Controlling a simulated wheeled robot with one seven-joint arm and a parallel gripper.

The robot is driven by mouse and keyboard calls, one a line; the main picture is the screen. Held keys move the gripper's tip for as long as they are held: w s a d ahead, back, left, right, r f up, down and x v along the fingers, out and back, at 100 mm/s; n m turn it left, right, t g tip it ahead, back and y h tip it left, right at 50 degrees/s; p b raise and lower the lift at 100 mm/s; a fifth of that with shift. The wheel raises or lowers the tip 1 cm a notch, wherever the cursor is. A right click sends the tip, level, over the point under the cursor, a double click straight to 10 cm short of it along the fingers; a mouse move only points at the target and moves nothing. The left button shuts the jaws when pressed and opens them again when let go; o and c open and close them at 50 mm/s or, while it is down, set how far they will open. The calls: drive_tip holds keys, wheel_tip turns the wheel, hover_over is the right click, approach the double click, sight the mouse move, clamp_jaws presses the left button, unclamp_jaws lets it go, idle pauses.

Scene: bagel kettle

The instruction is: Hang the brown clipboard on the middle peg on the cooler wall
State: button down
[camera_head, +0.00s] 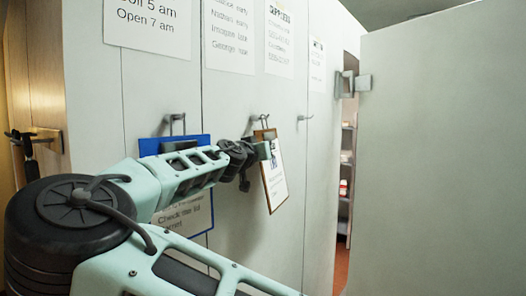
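The brown clipboard (268,200) with a white sheet is near the cooler wall (235,105), slightly tilted. My gripper (268,149) is at its upper part and appears shut on it, though the fingertips are small and partly hidden. The middle peg (263,118) shows just above the clipboard's top edge. I cannot tell whether the clipboard touches the peg or how far it is from the wall. The right peg (305,117) is bare. The left peg (176,121) is above a blue clipboard (209,215), which my arm partly covers.
Several printed sheets (229,34) are on the wall above the pegs. A large pale panel (445,160), apparently an open door, stands at right. Shelves (347,160) show through the gap beside it. A dark object hangs from a wooden block (47,140) at far left.

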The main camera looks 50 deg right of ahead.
idle(0.3)
drive_tip(key=c, duration=1.5)
unclamp_jaws()
